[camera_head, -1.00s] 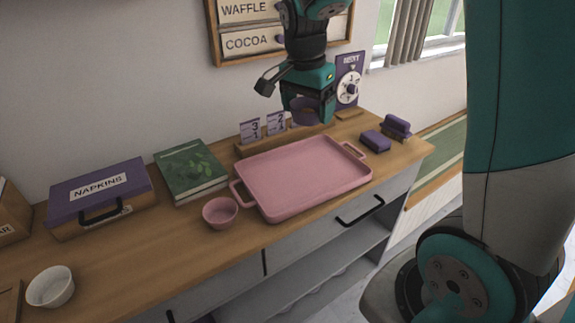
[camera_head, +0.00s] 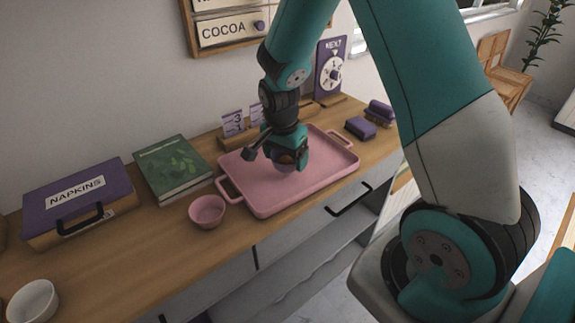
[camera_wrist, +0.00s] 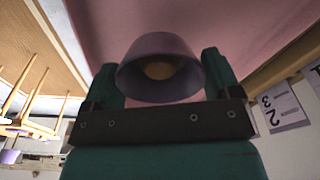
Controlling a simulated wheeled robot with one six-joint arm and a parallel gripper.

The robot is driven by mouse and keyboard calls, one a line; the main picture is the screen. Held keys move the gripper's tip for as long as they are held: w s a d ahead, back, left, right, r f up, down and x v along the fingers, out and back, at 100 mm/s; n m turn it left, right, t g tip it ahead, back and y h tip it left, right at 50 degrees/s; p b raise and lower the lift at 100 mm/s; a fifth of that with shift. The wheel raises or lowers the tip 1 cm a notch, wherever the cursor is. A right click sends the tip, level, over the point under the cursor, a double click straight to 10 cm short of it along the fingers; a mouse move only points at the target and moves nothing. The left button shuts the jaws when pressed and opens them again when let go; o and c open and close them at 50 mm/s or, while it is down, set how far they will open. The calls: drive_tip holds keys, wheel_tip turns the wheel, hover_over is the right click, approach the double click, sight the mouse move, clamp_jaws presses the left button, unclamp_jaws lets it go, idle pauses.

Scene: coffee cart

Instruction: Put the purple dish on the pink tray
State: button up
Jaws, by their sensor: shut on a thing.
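The purple dish (camera_wrist: 160,88) is between the two fingers of my gripper (camera_wrist: 163,85) in the wrist view, with something orange-brown inside it. In the head view my gripper (camera_head: 287,160) is over the pink tray (camera_head: 240,200), and the dish (camera_head: 284,167) shows only partly below it. The tray lies flat on the wooden counter, with a handle at each end. I cannot tell whether the dish touches the tray floor or hangs just above it.
A pink bowl (camera_head: 207,211) stands by the tray's left handle. A green book (camera_head: 172,167) and a purple napkin box (camera_head: 80,200) are further left, and a white bowl (camera_head: 33,301) is at front left. Number cards (camera_head: 234,122) stand behind the tray; purple blocks (camera_head: 361,127) are to its right.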

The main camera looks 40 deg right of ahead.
sight(286, 168)
drive_tip(key=shift+f, duration=1.8)
drive_tip(key=shift+f, duration=0.1)
drive_tip(key=o, duration=0.8)
drive_tip(key=shift+o, duration=0.2)
wheel_tip(286, 168, up, 12)
drive_tip(key=a, duration=0.1)
drive_tip(key=s+a+r+n+y, duration=0.2)
drive_tip(key=s+a+r+n, duration=0.3)
drive_tip(key=s+a+n, duration=0.4)
drive_tip(key=s+a+r+n+y, duration=0.3)
drive_tip(key=s+a+r+n, duration=0.2)
drive_tip(key=s+a+n, duration=0.3)
drive_tip(key=s+n, duration=0.4)
drive_tip(key=shift+s+a+g+y+b, duration=0.3)
drive_tip(key=shift+s+a+b, duration=0.05)
drive_tip(key=shift+a+b, duration=0.05)
drive_tip(key=shift+r, duration=0.1)
